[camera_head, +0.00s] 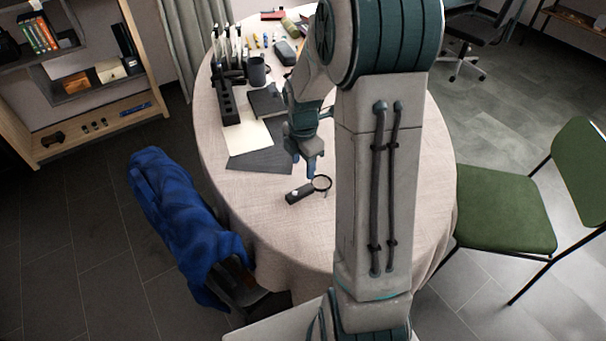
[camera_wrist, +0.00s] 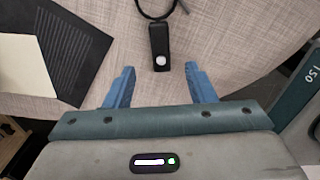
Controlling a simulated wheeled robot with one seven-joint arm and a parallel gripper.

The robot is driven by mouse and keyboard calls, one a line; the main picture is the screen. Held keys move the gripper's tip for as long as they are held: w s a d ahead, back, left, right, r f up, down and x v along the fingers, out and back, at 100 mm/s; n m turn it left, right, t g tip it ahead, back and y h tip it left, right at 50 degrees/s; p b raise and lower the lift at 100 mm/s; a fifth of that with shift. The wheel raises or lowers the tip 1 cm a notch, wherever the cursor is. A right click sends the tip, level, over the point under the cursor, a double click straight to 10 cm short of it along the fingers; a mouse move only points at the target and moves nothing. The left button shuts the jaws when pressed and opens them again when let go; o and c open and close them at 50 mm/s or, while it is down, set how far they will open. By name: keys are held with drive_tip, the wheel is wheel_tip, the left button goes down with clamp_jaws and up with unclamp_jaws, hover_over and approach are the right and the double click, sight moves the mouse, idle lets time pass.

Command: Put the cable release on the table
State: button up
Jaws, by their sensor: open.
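The cable release (camera_head: 297,194) is a small black handle with a pale button and a thin black cable curled into a loop. It lies on the round, cloth-covered table (camera_head: 390,240), towards the table's near left side. In the wrist view the cable release (camera_wrist: 159,42) points towards me, its button end just beyond and midway between my fingertips. My gripper (camera_wrist: 159,69) is open and empty, with blue fingers apart. In the head view my gripper (camera_head: 311,169) hangs close to the release; I cannot tell the exact height gap.
A dark grey mat (camera_head: 262,160) and a pale sheet (camera_head: 250,135) lie left of the release. A black rack (camera_head: 229,103), a dark mug (camera_head: 257,71) and small items stand farther back. A blue cloth (camera_head: 190,220) drapes left of the table; a green chair (camera_head: 505,208) stands right.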

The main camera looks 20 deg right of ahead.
drive_tip(key=s+a+r+m+t, duration=0.1)
drive_tip(key=s+a+r+m, duration=0.3)
drive_tip(key=s+r+m, duration=0.3)
drive_tip(key=s+a+r+m+t, duration=0.1)
drive_tip(key=s+a+r+m, duration=0.3)
drive_tip(key=s+r+m, duration=0.3)
drive_tip(key=shift+s+m+t, duration=0.4)
drive_tip(key=shift+s+m, duration=1.5)
drive_tip(key=shift+m, duration=1.4)
drive_tip(key=shift+r, duration=0.1)
